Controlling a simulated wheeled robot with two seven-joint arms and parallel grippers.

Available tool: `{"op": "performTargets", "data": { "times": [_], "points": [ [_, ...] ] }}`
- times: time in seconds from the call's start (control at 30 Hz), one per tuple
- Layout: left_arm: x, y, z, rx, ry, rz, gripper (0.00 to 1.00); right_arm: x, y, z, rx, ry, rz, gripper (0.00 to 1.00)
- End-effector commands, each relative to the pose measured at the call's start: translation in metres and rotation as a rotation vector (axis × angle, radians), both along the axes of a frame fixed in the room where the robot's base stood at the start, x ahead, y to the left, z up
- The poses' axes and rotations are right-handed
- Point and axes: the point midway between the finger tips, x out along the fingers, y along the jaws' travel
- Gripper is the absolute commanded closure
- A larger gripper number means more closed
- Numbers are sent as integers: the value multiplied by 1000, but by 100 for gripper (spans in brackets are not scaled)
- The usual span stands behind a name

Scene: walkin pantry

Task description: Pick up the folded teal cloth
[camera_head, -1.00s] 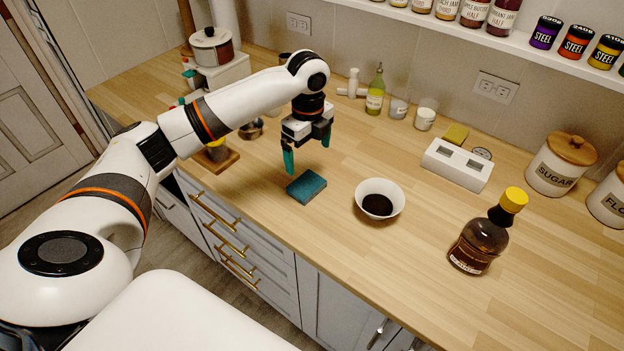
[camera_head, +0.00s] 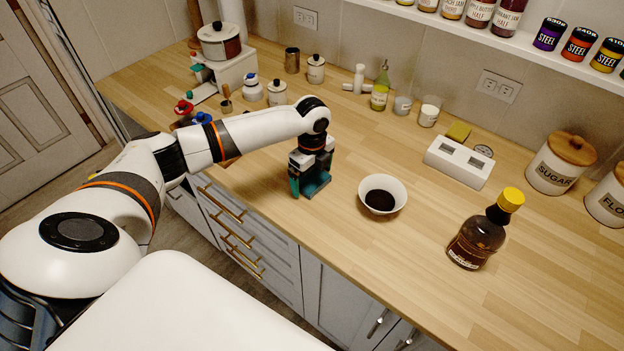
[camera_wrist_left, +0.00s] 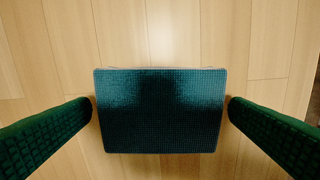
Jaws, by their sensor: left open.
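The folded teal cloth (camera_wrist_left: 160,112) lies flat on the wooden counter, a small dark teal block in the left wrist view. In the head view the cloth (camera_head: 317,184) is partly hidden by my left gripper (camera_head: 309,188), which is down over it. In the left wrist view, the green fingers of my left gripper (camera_wrist_left: 160,115) stand open on either side of the cloth, with the fingertips close to its left and right edges. A narrow gap seems to show at each side. My right gripper is not in view.
A white bowl with dark contents (camera_head: 382,195) stands just right of the gripper. A brown bottle with a yellow cap (camera_head: 480,236) is farther right. Jars, pots and small containers stand along the back. The counter's front edge (camera_head: 275,222) is close in front.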

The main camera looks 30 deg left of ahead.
Motion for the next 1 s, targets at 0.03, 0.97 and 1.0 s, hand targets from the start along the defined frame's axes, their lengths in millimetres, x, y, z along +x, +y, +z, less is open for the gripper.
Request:
{"op": "performTargets", "data": {
  "times": [0.03, 0.97, 1.0],
  "points": [
    [0, 0, 0, 0, 0, 0, 3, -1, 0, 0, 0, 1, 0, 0],
    [1, 0, 78, 0, -5, 0, 41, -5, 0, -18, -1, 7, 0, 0],
    [1, 0, 84, -1, -4, 0, 41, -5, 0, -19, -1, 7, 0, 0]
  ]
}}
